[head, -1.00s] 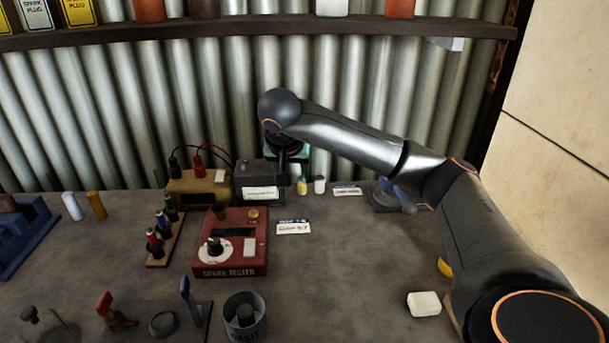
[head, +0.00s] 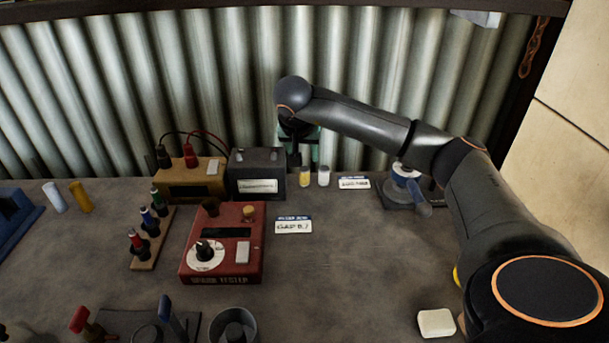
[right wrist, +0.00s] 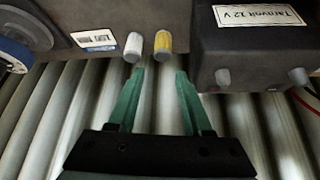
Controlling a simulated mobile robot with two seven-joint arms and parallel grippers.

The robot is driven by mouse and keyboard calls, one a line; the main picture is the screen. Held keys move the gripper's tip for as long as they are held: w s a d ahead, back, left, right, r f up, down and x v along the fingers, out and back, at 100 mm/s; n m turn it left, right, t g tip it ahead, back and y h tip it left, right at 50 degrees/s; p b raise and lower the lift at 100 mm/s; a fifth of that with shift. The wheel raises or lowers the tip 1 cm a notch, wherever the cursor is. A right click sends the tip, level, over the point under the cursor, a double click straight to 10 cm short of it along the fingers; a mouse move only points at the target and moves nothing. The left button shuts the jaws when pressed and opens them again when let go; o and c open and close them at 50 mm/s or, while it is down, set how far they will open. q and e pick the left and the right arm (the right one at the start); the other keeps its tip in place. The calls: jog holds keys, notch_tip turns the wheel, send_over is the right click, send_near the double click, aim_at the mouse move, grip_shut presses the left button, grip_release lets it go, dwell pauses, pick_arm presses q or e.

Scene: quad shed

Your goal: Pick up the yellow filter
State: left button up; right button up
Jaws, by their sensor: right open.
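A small yellow cylinder, the yellow filter (head: 305,178), stands upright at the back of the bench, right of a black box. It also shows in the right wrist view (right wrist: 162,42), close beside a white cylinder (right wrist: 134,46). My right gripper (right wrist: 160,74) has green fingers, open and empty, with the tips just short of the two cylinders and the yellow one roughly in line with the gap. In the head view my right gripper (head: 304,150) is partly hidden by its own wrist, just above and behind the yellow cylinder. My left gripper is not in view.
The black box (head: 257,175) stands close left of the yellow cylinder, the white cylinder (head: 324,177) close right. A red spark tester (head: 225,265) is nearer the front. A corrugated wall (head: 230,80) rises behind. The bench's middle right is clear.

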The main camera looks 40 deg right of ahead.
aim_at(304, 168)
jog(key=shift+x, duration=1.05)
jog(key=shift+a+f+x, duration=0.1)
jog(key=shift+a+x, duration=0.05)
jog(key=shift+x, duration=1.2)
jog(key=shift+a+f+x, duration=0.15)
jog(key=shift+a+x, duration=0.05)
jog(key=shift+x, duration=1.15)
jog(key=shift+s, duration=0.2)
jog(key=shift+c, duration=0.3)
grip_shut()
